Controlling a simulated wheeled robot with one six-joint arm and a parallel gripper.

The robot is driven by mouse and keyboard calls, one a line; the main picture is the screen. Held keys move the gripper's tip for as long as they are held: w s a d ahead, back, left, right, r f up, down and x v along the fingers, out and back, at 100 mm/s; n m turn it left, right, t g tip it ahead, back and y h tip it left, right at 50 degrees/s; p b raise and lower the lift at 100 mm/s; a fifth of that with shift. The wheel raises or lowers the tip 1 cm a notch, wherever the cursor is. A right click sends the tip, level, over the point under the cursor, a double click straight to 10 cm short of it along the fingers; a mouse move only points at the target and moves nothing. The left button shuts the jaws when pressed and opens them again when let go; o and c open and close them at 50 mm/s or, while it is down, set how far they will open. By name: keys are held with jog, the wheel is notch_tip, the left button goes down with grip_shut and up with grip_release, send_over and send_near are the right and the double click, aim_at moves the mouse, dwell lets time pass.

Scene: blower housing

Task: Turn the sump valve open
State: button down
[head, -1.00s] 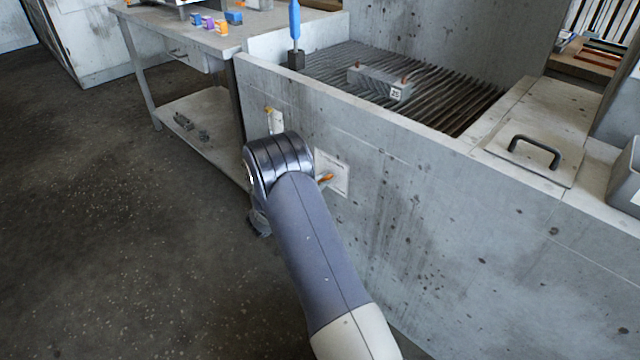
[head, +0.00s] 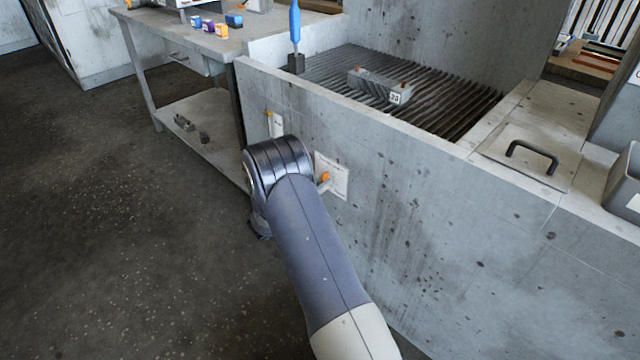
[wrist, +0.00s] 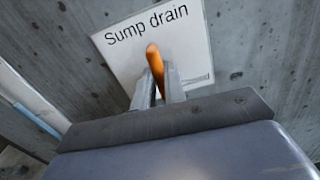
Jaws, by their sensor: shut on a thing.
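The sump valve shows as an orange handle (wrist: 154,62) in front of a white "Sump drain" label (wrist: 110,52) on the concrete wall. My gripper (wrist: 160,80) is shut on the handle, with one finger on each side of it. In the head view the orange handle (head: 325,177) shows just right of my wrist, in front of the white label (head: 338,184). My fingers are hidden there behind my arm. The valve's body is mostly hidden.
The concrete wall (head: 420,215) runs along the right. A slatted grate (head: 440,112) with a grey block (head: 370,84) lies behind it. A metal bench (head: 185,38) stands at the back left. The floor (head: 120,230) at left is clear.

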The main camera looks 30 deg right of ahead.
jog(key=shift+n, duration=0.4)
jog(key=c, duration=1.5)
grip_release()
jog(key=shift+o, duration=0.2)
jog(key=p+v, duration=0.1)
jog(key=v, duration=0.9)
jog(key=shift+a, duration=0.4)
jog(key=shift+s, duration=0.1)
jog(key=b+x, duration=0.1)
jog(key=x, duration=1)
jog(key=shift+m, duration=0.3)
